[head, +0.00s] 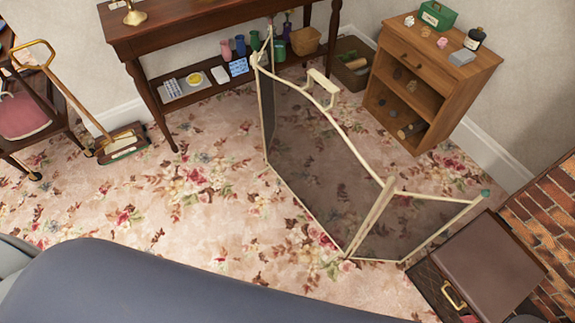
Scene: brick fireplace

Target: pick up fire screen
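The fire screen (312,165) stands upright on the floral carpet in the head view, right of the middle. It has a cream frame with dark see-through mesh. Its panels are angled to each other, with a wide middle panel and a side panel at the right. A pale handle (322,88) shows at the top edge of the middle panel. Neither of my grippers is in view, and nothing is seen touching the screen.
A dark wooden side table (190,28) and a small wooden cabinet (435,75) stand behind the screen. A brown case (485,265) and brickwork (550,215) are close at its right. A carpet sweeper (122,143) stands left. Carpet (190,200) left of the screen is clear.

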